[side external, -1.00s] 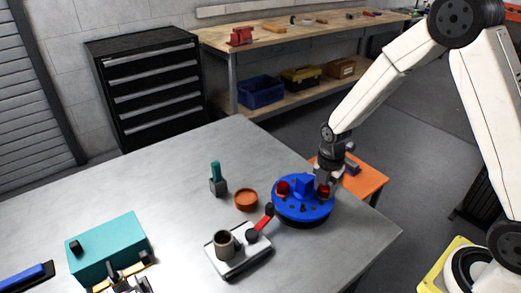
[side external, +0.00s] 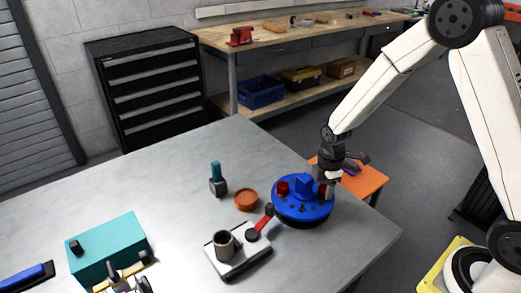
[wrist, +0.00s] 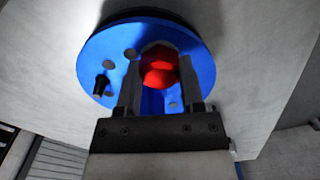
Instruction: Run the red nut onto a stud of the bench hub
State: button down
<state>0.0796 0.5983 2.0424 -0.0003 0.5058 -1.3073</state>
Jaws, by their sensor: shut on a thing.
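The blue round bench hub (side external: 303,212) sits near the right corner of the grey table, with a raised blue block at its middle. My gripper (side external: 327,188) points down over the hub's right side. In the wrist view its two fingers are shut on the red nut (wrist: 158,68), over the hub's blue face (wrist: 93,55). The fingers hide the nut's underside, so I cannot tell how far it is on a stud. A bare dark stud (wrist: 101,84) stands on the hub. Another red piece (side external: 282,187) sits on the hub's left side.
A red-handled tool (side external: 265,217), a grey cup (side external: 224,243) on a pale plate, an orange dish (side external: 246,200) and a teal-handled object (side external: 216,179) stand left of the hub. A teal box (side external: 108,249) is farther left. The table's right edge is close to the hub.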

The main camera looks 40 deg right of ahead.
jog(key=m, duration=0.4)
jog(key=shift+w+m, duration=0.3)
jog(key=m, duration=0.3)
jog(key=shift+m, duration=0.4)
jog(key=m, duration=0.4)
jog(key=shift+m, duration=2.4)
jog(key=shift+c, duration=1.9)
grip_release()
jog(key=shift+s, duration=0.1)
jog(key=shift+f, duration=0.1)
